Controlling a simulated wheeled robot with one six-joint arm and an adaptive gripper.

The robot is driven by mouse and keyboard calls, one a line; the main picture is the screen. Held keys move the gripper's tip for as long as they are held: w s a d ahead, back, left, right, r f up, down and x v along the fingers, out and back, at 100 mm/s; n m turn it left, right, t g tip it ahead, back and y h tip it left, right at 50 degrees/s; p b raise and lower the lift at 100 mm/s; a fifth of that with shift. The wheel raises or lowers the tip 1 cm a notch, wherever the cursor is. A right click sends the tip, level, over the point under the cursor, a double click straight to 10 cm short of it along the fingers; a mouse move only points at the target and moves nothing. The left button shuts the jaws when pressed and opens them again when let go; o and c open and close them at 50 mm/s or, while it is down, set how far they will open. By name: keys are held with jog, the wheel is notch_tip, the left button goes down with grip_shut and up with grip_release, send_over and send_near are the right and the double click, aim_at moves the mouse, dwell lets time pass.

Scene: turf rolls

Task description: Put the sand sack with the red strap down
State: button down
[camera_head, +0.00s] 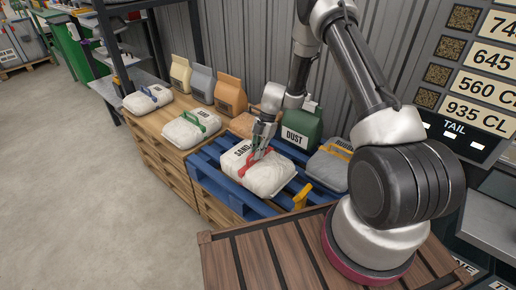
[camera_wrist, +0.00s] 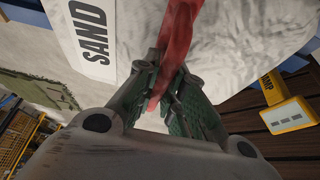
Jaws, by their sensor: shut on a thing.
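The sand sack (camera_head: 268,177) is white with a black SAND label and a red strap (camera_head: 249,161). It is at the blue pallet (camera_head: 229,188) in the head view; I cannot tell whether it rests on it or hangs just above. My gripper (camera_head: 259,152) is over the sack, shut on the red strap. In the wrist view, the green-padded fingers (camera_wrist: 178,95) close around the red strap (camera_wrist: 178,45), with the SAND label (camera_wrist: 92,38) beside them. The sack's underside is hidden.
A grey sack with a yellow strap (camera_head: 331,166) lies right of the sand sack. A green DUST bag (camera_head: 301,129) stands behind. White sacks with green (camera_head: 190,129) and blue straps (camera_head: 148,99) lie to the left. Brown wooden slats (camera_head: 293,255) are in front.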

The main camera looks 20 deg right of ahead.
aim_at(257, 162)
jog(key=shift+f, duration=1.8)
jog(key=c, duration=1.5)
grip_release()
jog(key=shift+f, duration=0.1)
